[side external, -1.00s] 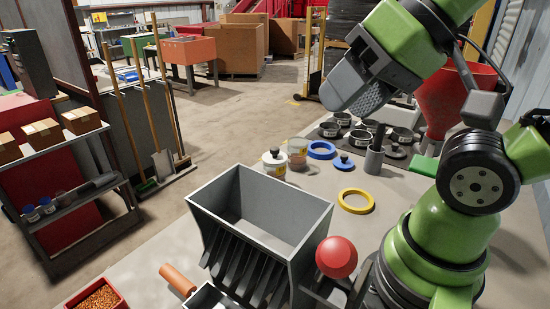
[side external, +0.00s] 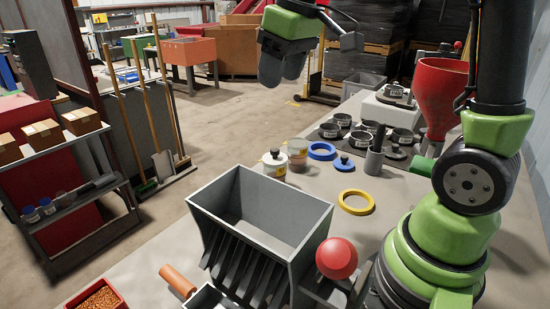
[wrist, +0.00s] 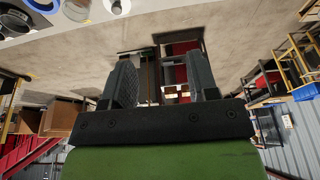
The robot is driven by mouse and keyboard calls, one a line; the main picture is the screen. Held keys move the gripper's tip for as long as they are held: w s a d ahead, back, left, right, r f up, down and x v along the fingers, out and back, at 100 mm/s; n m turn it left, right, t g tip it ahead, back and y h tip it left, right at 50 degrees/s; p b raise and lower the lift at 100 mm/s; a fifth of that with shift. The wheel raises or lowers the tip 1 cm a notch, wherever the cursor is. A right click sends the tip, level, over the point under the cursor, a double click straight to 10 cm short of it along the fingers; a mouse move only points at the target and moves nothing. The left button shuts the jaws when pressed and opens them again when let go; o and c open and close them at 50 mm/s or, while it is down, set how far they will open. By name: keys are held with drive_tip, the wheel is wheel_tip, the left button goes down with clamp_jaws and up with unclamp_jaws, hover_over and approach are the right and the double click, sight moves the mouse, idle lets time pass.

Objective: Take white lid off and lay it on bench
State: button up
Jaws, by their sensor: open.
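The white lid (side external: 275,156) with a dark knob sits on a small jar (side external: 275,170) with a yellow label, on the bench behind the grey hopper. A white and dark round shape at the top edge of the wrist view (wrist: 117,6) looks like the same lid and is cut off. My gripper (side external: 281,76) hangs in the air well above the jar and apart from it, fingers pointing down. In the wrist view my gripper (wrist: 162,82) shows its two fingers spread with nothing between them.
A clear tub (side external: 298,155) stands close beside the jar. A blue ring (side external: 321,151), a small blue knobbed lid (side external: 344,160) and a yellow ring (side external: 356,202) lie to the right. The grey hopper (side external: 262,215) stands in front. Bare bench (side external: 310,182) shows between them.

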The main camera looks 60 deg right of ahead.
sight(275, 149)
drive_tip(key=w+d+f+n+g, duration=0.1)
drive_tip(key=w+d+f, duration=0.1)
drive_tip(key=d+f, duration=0.1)
drive_tip(key=w+d+f+n+g, duration=0.1)
drive_tip(key=w+d+f, duration=0.2)
drive_tip(key=f, duration=0.2)
drive_tip(key=w+d+f+n+g, duration=0.1)
drive_tip(key=w+d+f, duration=0.1)
drive_tip(key=d+f, duration=0.1)
drive_tip(key=shift+w+d+f, duration=0.25)
drive_tip(key=shift+d+f, duration=0.1)
drive_tip(key=shift+f, duration=0.25)
wheel_tip(275, 149, down, 4)
drive_tip(key=shift+r, duration=0.25)
drive_tip(key=f, duration=0.6)
drive_tip(key=shift+w+a, duration=0.15)
drive_tip(key=shift+w, duration=0.05)
drive_tip(key=c, duration=1)
